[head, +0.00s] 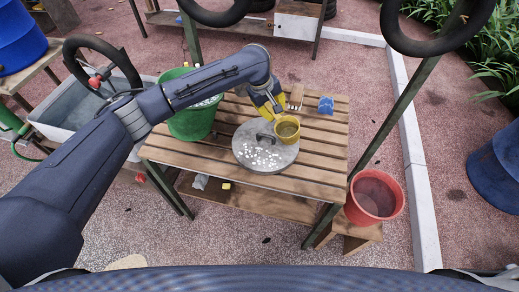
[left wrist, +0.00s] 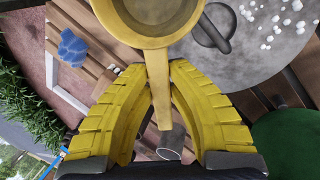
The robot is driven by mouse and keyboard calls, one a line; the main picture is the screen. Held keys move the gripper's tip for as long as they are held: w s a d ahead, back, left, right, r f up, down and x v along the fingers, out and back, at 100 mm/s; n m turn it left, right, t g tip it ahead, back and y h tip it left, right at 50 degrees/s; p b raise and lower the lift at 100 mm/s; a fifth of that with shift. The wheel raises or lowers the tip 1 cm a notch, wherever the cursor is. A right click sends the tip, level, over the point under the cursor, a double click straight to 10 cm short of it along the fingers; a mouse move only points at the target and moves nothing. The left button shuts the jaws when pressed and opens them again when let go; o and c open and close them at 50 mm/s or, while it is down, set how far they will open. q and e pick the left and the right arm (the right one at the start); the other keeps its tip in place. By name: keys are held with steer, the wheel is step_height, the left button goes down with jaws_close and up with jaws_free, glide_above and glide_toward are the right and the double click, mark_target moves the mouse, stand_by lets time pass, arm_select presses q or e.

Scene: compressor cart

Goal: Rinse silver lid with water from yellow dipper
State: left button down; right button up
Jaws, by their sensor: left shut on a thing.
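The silver lid (head: 287,157) lies flat on the slatted wooden table, with a dark handle on top and many white bits scattered over its near part. The yellow dipper (head: 287,130) is above the lid's right edge, its cup facing up and roughly level. I cannot tell how much water is in it. My left gripper (head: 271,104) is shut on the dipper's handle. In the left wrist view, the yellow fingers close around the handle (left wrist: 158,85), and part of the lid (left wrist: 262,60) shows beyond the cup. My right gripper is not in view.
A green bucket (head: 190,123) stands left of the lid, under my left arm. A blue sponge (head: 326,105) and a small wooden brush (head: 296,96) lie at the table's back right. A red bucket (head: 373,197) stands right of the table. Dark posts rise beside the table.

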mark_target(271, 112)
arm_select(q)
steer(key=shift+s+a+r+h, duration=0.15)
steer(key=shift+a+r+h, duration=0.15)
steer(key=shift+r, duration=0.1)
steer(key=shift+a+r+t, duration=0.15)
steer(key=shift+r+t, duration=0.1)
steer(key=shift+t, duration=0.05)
steer(key=shift+s+a+r+t+h, duration=0.4)
steer(key=shift+a+r+h, duration=0.1)
steer(key=shift+r+h, duration=0.2)
steer(key=shift+s+a+f+t+h+b, duration=0.15)
steer(key=shift+s+a+f+h+b, duration=0.1)
steer(key=shift+a+h, duration=0.15)
steer(key=shift+s+a+f+t+h+b, duration=0.15)
steer(key=shift+a+h+b, duration=0.1)
steer(key=shift+a+h, duration=0.1)
stand_by(0.7)
steer(key=shift+s+a+r+t+h+b, duration=0.2)
steer(key=shift+a+r+t+h+b, duration=0.15)
steer(key=shift+t+h+b, duration=0.35)
stand_by(0.6)
steer(key=shift+s+a+f+t+h+b, duration=0.1)
steer(key=shift+a+f+t+h+b, duration=0.15)
steer(key=shift+f+h+b, duration=0.4)
stand_by(0.8)
steer(key=shift+s+a+r+t+h+b, duration=0.15)
steer(key=shift+r+t+h+b, duration=0.25)
steer(key=shift+h+b, duration=0.35)
stand_by(0.6)
